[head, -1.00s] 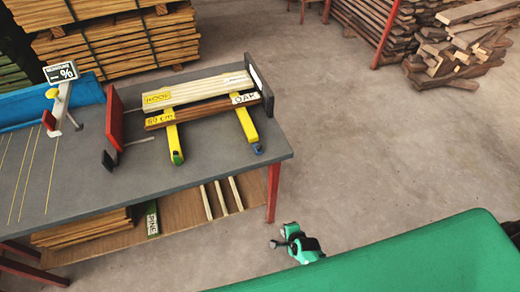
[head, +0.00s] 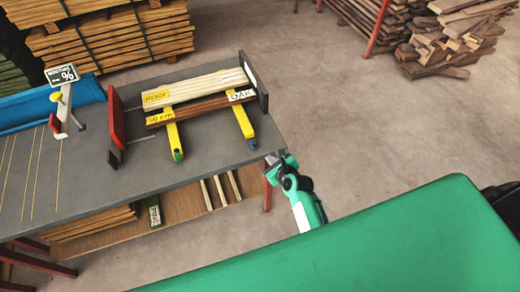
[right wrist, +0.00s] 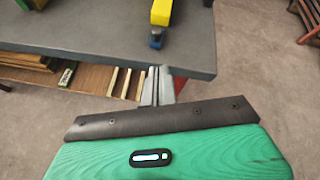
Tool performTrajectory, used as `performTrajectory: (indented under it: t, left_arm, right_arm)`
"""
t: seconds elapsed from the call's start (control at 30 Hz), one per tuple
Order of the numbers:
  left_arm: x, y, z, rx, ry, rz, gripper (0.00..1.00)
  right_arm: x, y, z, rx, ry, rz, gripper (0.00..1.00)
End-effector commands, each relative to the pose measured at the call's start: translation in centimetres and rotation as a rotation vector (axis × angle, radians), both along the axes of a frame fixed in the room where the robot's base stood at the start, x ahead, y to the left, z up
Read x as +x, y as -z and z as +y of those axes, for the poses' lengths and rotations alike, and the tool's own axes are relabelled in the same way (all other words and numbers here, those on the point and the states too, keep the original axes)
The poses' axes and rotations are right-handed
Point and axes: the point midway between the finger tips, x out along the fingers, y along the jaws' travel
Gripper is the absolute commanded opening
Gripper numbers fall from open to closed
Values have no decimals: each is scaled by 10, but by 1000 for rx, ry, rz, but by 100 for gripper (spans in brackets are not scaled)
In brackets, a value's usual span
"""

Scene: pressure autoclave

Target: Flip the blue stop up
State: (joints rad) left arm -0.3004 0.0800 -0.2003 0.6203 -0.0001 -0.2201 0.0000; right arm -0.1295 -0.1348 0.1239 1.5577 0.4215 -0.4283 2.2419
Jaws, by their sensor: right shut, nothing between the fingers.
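The blue stop (head: 253,144) is a small block at the near end of the right yellow bar (head: 243,122), close to the table's front edge. It also shows in the right wrist view (right wrist: 156,38), just beyond the table edge and past the fingertips. My right gripper (head: 272,159) is shut and empty. It is apart from the stop, to the right of and slightly nearer than it, by the table's front right corner. In the right wrist view its fingers (right wrist: 157,82) point toward the table edge. My left gripper is not in view.
The grey table (head: 75,185) carries boards marked oak, a left yellow bar (head: 173,135) with a green stop (head: 178,155), a red upright plate (head: 115,120) and a dark end plate (head: 255,80). A lower shelf (head: 185,208) holds wood. Open floor lies right of the table.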

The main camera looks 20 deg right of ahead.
Motion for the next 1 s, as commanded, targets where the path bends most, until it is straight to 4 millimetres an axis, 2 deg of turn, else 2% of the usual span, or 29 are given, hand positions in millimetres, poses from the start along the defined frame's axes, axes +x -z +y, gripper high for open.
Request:
performTrajectory:
  t: [0.17, 0.33, 1.0]
  left_arm:
    - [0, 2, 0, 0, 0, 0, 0]
    - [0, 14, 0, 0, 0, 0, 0]
    - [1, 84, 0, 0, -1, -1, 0]
  right_arm:
    - [1, 2, 0, -2, -1, 0, 0]
    - [11, 11, 2, -3, -3, 0, 0]
    - [76, 48, 10, -3, -2, 0, 0]
